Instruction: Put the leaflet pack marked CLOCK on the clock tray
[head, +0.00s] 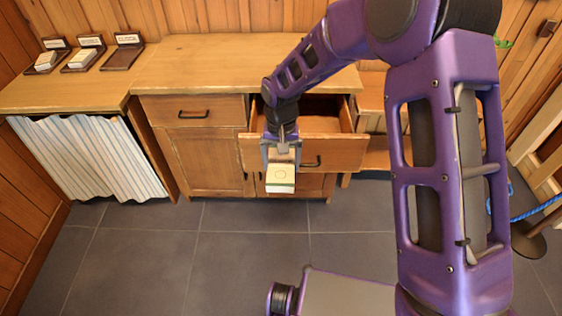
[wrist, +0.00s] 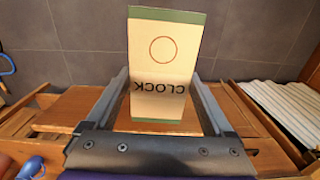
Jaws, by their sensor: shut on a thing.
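The leaflet pack (head: 281,179) is a cream block with green edge bands. In the wrist view the pack (wrist: 165,65) reads CLOCK upside down, with a circle drawn on it. My gripper (head: 281,154) is shut on it, and the gripper's two fingers (wrist: 164,88) stand on either side of it. The pack is held in the air in front of the open drawer. The clock tray (head: 121,60) looks to be the rightmost dark wooden tray at the far left, with a small label at its back. It looks empty.
Two similar trays, left (head: 44,66) and middle (head: 80,62), each hold a pale pack. An open drawer (head: 307,153) juts from the wooden cabinet (head: 208,160). A striped curtain (head: 90,160) hangs below the left counter. A blue rope (head: 537,211) hangs at the right.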

